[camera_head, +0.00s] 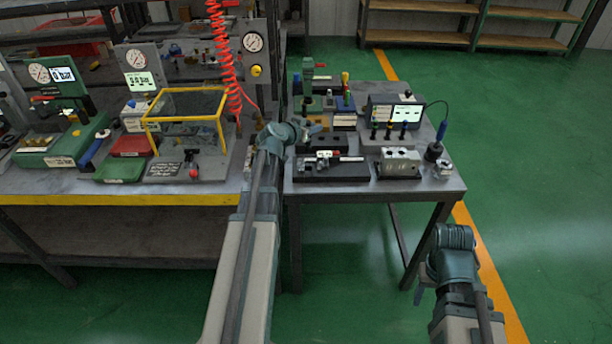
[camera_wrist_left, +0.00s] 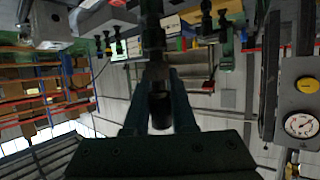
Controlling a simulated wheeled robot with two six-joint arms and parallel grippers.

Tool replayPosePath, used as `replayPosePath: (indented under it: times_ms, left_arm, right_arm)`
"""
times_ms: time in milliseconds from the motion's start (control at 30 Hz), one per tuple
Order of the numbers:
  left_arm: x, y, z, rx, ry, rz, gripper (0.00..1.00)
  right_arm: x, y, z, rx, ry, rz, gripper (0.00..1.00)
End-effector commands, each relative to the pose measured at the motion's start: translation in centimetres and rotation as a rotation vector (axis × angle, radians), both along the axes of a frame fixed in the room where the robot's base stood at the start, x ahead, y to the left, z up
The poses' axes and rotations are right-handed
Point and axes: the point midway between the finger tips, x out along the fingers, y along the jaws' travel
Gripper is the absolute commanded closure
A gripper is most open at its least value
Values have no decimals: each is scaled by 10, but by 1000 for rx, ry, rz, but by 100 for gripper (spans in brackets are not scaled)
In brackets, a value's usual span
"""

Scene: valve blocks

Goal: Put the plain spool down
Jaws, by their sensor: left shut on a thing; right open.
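In the left wrist view my left gripper (camera_wrist_left: 160,105) is shut on a dark, slim spool (camera_wrist_left: 161,108), which lies between the two fingers and extends toward the picture's top. I take this as the plain spool; in the head view it is mostly hidden by the gripper. My right gripper (camera_head: 455,240) is in front of the table's right side, over the floor, apart from everything; its fingers hardly show, and it is open.
A black tray (camera_head: 350,174) with a metal part lies at the table's front left. A grey block with holes (camera_head: 399,163) stands beside it. A red coiled hose (camera_head: 222,60) hangs left.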

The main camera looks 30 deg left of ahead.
Motion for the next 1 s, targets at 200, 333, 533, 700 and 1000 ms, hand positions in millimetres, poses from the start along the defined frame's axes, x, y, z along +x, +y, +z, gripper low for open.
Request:
replayPosePath:
  times_ms: [200,333,533,700,1000]
  left_arm:
    - [0,0,-22,0,0,0,100]
    - [0,0,-43,0,0,0,100]
    - [0,0,-64,0,0,0,100]
    - [0,0,-63,0,0,0,100]
    - [0,0,-94,0,0,0,100]
  right_arm:
    - [0,0,-22,0,0,0,50]
    - [0,0,-43,0,0,0,50]
    - [0,0,-64,0,0,1,50]
    - [0,0,-63,0,0,1,50]
    - [0,0,-94,0,0,1,50]
